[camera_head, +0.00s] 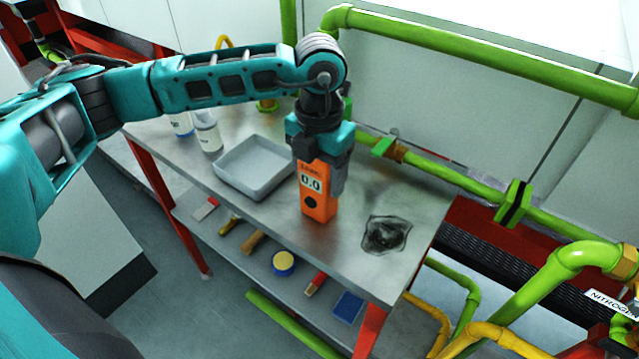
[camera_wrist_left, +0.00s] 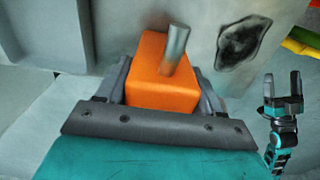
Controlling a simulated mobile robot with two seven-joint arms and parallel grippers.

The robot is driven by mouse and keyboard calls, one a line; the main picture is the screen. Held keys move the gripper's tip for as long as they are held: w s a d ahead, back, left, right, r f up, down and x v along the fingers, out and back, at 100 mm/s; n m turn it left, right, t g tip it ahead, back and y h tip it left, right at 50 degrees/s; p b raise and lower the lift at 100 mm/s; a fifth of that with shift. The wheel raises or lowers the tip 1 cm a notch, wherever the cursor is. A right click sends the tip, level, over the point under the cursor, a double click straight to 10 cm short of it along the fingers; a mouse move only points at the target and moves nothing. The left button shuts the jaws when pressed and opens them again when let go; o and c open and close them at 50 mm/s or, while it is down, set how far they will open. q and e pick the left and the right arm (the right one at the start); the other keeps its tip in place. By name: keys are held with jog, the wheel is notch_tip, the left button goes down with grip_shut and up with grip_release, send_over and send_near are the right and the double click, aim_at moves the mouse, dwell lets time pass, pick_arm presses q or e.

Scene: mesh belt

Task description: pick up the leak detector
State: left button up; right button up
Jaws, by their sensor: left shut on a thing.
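The leak detector (camera_head: 318,205) is an orange box with a pale display reading 0.0 and a dark round button. It is upright at the front edge of the metal table (camera_head: 350,260); I cannot tell whether its base touches the top. My left gripper (camera_head: 321,165) comes down from above and is shut on its upper part. In the left wrist view the detector's orange top (camera_wrist_left: 160,75) with a metal stub sits between the two fingers (camera_wrist_left: 160,90). My right gripper does not show in the head view; in the left wrist view a gripper (camera_wrist_left: 283,95) shows at the right with its fingers apart.
A grey tray (camera_head: 255,190) and white bottles (camera_head: 208,135) stand left of the detector. A dark crumpled patch (camera_head: 386,234) lies to its right. Tools and a yellow-blue tin (camera_head: 284,263) lie on the lower shelf. Green pipes (camera_head: 480,55) run behind the table.

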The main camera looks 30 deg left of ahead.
pick_arm(q)
jog(key=shift+r, duration=0.15)
notch_tip(320, 180, up, 20)
jog(key=shift+f+p, duration=0.15)
jog(key=shift+p, duration=0.2)
dwell(0.3)
